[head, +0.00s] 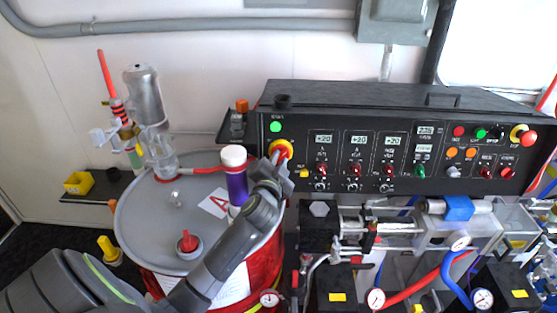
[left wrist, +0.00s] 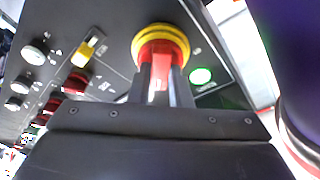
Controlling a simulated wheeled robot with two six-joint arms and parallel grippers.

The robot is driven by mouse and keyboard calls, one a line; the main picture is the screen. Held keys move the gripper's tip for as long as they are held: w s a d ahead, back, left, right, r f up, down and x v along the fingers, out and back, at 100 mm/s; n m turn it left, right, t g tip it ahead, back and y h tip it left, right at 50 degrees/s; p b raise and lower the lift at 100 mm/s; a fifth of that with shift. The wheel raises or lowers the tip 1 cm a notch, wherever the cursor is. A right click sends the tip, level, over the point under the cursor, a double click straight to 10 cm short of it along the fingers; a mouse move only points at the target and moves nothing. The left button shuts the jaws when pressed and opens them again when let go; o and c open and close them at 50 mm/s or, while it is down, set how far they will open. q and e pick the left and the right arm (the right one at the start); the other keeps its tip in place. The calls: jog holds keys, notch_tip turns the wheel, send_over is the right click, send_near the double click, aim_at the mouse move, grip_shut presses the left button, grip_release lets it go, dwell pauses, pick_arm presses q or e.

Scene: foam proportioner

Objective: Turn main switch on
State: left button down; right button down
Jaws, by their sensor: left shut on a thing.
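The main switch (head: 281,147) is a red rotary handle on a yellow ring at the left end of the black control panel (head: 300,117). It also shows in the left wrist view (left wrist: 161,35). My left gripper (head: 282,163) reaches up to the switch from below. In the left wrist view its two fingers (left wrist: 161,85) are shut on the red handle, one on each side. A round green light (head: 275,127) above the switch is bright, and it shows in the left wrist view too (left wrist: 200,76). My right gripper is not in view.
A grey-lidded drum (head: 140,225) stands left of the panel. A purple bottle with a white cap (head: 235,180) stands on it, close beside my left arm. A second red and yellow knob (head: 522,135) is at the panel's right end. Pipes and gauges (head: 375,299) fill the space below.

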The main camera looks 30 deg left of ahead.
pick_arm(q)
jog(key=c, duration=1.3)
grip_release()
jog(key=shift+c, duration=0.2)
jog(key=shift+s+d+f+b, duration=0.1)
jog(key=shift+s+d+b, duration=0.2)
jog(key=shift+s, duration=0.3)
jog(key=b+v, duration=0.4)
jog(key=v, duration=1.2)
